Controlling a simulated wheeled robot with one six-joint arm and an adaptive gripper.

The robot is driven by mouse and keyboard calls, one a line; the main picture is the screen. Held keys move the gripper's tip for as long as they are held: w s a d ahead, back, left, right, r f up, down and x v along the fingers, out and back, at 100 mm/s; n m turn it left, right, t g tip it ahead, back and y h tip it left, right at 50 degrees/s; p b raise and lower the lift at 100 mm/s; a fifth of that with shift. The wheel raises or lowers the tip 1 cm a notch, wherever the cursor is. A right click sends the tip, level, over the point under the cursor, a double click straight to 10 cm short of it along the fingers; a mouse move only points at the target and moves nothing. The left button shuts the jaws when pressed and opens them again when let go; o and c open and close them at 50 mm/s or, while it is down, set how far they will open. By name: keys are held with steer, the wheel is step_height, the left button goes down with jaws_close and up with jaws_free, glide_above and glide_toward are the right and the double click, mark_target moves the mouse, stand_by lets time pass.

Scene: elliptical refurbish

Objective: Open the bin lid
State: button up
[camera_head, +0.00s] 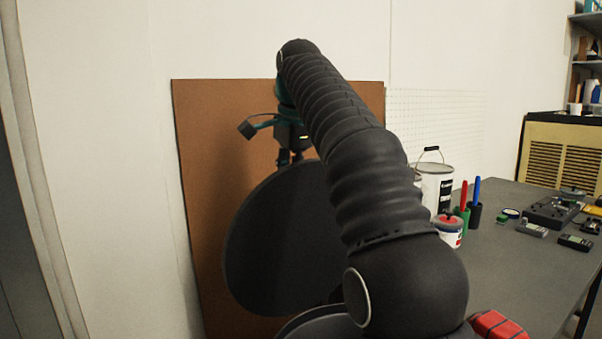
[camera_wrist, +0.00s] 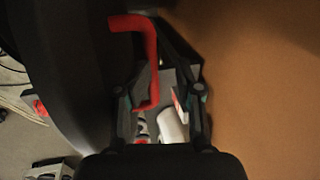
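The bin lid (camera_head: 280,245), a large dark round disc, stands steeply tilted in front of the brown board in the head view. A dark curved edge (camera_head: 325,325) below it looks like part of the bin, mostly cut off. My gripper (camera_head: 292,157) is at the lid's top edge, pointing down; its tips are hidden there. In the wrist view my gripper (camera_wrist: 160,92) has its fingers apart, between a dark surface at left, likely the lid (camera_wrist: 65,80), and the board. A red bent bar shows between the fingers; I cannot tell whether they touch it.
The brown board (camera_head: 230,130) leans on the wall close behind my gripper. At right, a grey table (camera_head: 510,255) bears a paint can (camera_head: 435,185), a small red-and-white can (camera_head: 448,230), upright markers and several devices. A cabinet (camera_head: 560,150) stands farther back.

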mark_target(317, 177)
step_height(317, 177, up, 3)
steer(key=shift+w+d+f, duration=0.1)
steer(key=shift+w, duration=0.05)
steer(key=shift+a, duration=0.35)
steer(key=shift+s+d, duration=0.3)
steer(key=shift+s, duration=0.2)
steer(key=shift+s+d, duration=0.65)
steer(key=shift+s, duration=1.05)
steer(key=shift+s+d, duration=0.65)
steer(key=shift+s, duration=1.05)
steer(key=shift+s+d, duration=0.65)
steer(key=shift+s, duration=1.05)
